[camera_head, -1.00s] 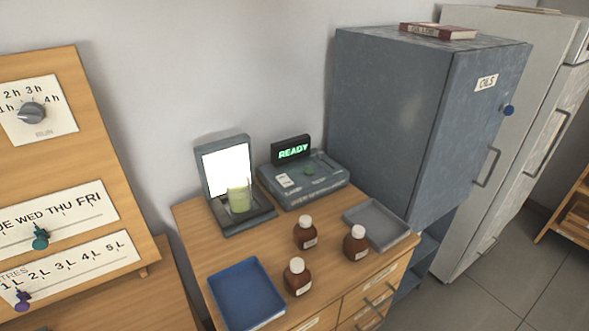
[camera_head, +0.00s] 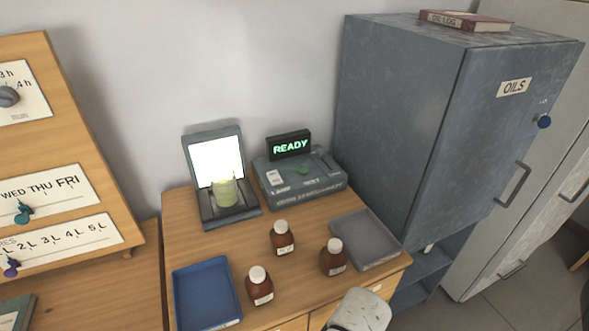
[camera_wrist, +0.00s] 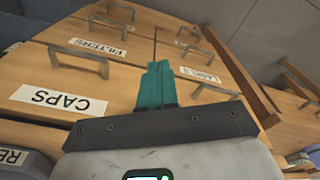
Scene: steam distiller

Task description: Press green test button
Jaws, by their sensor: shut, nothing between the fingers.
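The green test button (camera_head: 303,170) is a small round button on top of the grey tester box (camera_head: 308,185). The box stands at the back of the wooden cabinet, against the wall, and its display (camera_head: 289,145) reads READY in green. In the wrist view my gripper (camera_wrist: 157,68) has teal fingers that are shut with nothing between them. It is in front of drawers labelled CAPS and FILTERS, away from the button. In the head view the fingers are not seen; a pale part of my arm shows at the bottom edge.
A lit panel with a glass of greenish liquid (camera_head: 226,192) stands left of the tester. Several brown bottles, including one (camera_head: 283,238), stand in front. A blue tray (camera_head: 207,295) and a grey tray (camera_head: 366,238) flank them. The tall grey OILS cabinet (camera_head: 430,130) bounds the right.

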